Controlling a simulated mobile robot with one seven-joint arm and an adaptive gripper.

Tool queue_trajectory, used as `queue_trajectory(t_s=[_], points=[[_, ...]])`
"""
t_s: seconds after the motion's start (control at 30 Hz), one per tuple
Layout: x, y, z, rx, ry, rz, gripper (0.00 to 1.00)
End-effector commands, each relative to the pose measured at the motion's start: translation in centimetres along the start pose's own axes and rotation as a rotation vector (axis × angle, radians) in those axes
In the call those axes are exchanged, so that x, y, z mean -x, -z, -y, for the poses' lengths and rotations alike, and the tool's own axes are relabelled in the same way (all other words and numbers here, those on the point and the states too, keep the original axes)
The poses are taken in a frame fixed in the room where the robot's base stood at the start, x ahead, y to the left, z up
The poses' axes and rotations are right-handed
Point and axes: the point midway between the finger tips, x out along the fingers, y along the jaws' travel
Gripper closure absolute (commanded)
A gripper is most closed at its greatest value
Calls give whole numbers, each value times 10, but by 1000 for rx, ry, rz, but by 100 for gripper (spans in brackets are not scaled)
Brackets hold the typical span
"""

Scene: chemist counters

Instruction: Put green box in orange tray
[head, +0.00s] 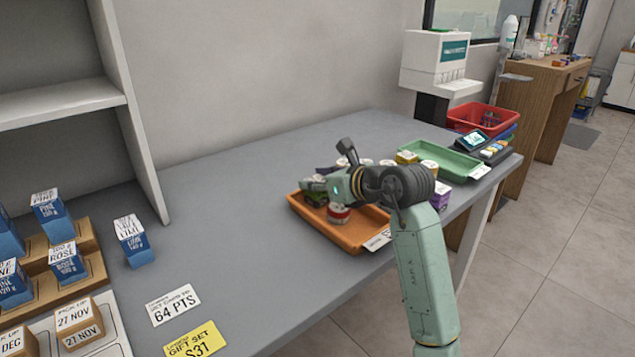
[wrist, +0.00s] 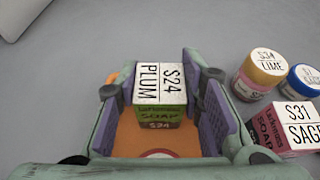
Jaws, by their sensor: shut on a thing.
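The green box (wrist: 160,112) has a white top label reading "S24 PLUM" and stands upright between the purple pads of my gripper (wrist: 165,92). The pads are shut on its two sides. The orange tray (wrist: 125,137) shows below and around the box. In the head view my gripper (head: 318,187) is over the left part of the orange tray (head: 352,241); the box is mostly hidden there by gripper and arm. I cannot tell whether the box touches the tray floor. A red jar with a white lid (head: 339,214) stands in the tray's near part.
A green tray (head: 440,159) and a red basket (head: 483,118) are farther back. The grey counter (head: 235,190) is clear left of the orange tray.

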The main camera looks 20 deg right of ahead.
Motion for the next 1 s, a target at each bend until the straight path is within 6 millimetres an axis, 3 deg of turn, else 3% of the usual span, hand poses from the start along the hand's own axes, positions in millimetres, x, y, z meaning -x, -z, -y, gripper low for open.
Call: queue_trajectory(t_s=[0.4, 0.43, 0.7, 1.0], points=[[-3, 8, 0, 1, 0, 1, 95], [-3, 7, 0, 1, 0, 0, 64], [-3, 7, 0, 1, 0, 0, 46], [-2, 6, 0, 1, 0, 0, 46]])
